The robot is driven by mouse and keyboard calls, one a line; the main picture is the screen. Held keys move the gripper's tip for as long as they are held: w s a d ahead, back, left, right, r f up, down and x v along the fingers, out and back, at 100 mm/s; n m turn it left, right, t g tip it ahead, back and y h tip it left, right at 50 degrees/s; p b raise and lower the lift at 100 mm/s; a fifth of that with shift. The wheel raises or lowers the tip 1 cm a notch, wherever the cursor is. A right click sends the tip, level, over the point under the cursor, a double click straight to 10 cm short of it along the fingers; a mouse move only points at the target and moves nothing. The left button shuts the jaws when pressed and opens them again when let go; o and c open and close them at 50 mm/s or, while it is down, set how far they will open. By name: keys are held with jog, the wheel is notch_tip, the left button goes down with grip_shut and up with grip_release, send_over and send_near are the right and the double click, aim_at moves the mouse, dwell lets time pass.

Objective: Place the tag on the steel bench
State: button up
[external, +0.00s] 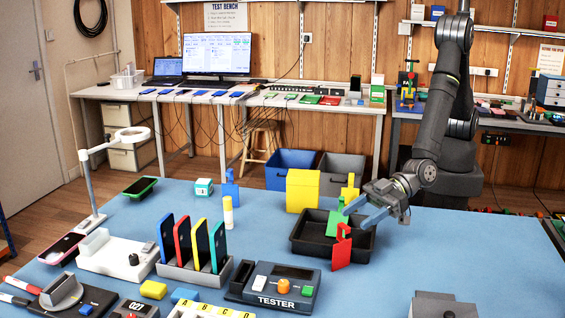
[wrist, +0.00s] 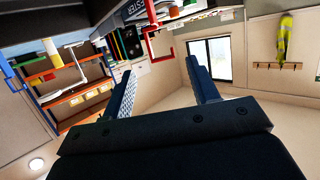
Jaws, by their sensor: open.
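Several coloured tag-like pieces with upright stems stand around the black tray (external: 303,247). A red one (external: 341,252) is at the tray's front right, a green one (external: 335,222) is at the tray, and a yellow one (external: 350,190) and a blue one (external: 230,188) are farther back. Which one is the tag, I cannot tell. My gripper (external: 354,213) is open above the tray's right side, its fingers pointing left, nothing visible between them. In the wrist view my gripper (wrist: 160,75) is open and the red piece (wrist: 149,46) shows beyond the fingers. I cannot clearly identify the steel bench.
A yellow box (external: 302,190) stands behind the tray. The tester (external: 276,287) and a rack of coloured phones (external: 192,268) are left of the red piece. A grey block (external: 444,306) sits at the front edge. The blue tabletop (external: 455,250) is clear at right.

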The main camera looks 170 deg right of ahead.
aim_at(344, 225)
jog(key=x, duration=0.5)
jog(key=shift+w+f, duration=0.15)
jog(key=shift+w, duration=0.2)
grip_shut()
